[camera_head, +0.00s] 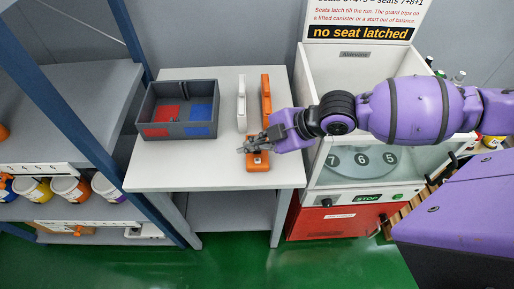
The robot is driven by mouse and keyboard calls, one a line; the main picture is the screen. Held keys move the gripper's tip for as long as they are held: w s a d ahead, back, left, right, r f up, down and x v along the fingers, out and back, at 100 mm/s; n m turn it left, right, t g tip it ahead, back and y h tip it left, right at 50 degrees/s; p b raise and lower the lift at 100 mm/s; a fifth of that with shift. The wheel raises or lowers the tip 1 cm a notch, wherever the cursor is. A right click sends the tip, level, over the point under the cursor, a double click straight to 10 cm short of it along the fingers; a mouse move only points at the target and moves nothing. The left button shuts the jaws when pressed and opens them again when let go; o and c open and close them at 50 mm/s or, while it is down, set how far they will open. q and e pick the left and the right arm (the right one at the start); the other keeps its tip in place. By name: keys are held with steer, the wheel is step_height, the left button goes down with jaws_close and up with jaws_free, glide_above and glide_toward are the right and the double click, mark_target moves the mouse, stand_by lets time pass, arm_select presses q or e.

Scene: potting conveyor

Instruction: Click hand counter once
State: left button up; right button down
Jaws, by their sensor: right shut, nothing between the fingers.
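A small orange device (258,165), which looks like the hand counter, lies near the front of the white table. My right gripper (245,148) reaches in from the right with its fingers shut and empty. Its fingers are over the back part of the device and hide that part. I cannot tell whether the fingertips touch it. My left gripper is out of view.
On the white table (215,170) are a grey bin (142,117) with red and blue compartments, a white upright piece (241,100) and an orange one (266,95). A machine with a glass front (362,178) stands right. Shelves with jars are left.

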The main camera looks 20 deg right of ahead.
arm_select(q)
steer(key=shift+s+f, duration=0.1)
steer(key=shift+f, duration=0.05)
arm_select(e)
steer(key=shift+f, duration=0.4)
stand_by(0.4)
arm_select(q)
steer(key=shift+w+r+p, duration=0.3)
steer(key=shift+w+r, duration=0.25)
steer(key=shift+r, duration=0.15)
arm_select(e)
steer(key=shift+r, duration=0.85)
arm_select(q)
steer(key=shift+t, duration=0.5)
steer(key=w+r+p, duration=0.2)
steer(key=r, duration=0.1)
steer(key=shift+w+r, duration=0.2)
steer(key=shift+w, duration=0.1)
arm_select(e)
step_height(320, 180, up, 5)
steer(key=shift+r, duration=0.1)
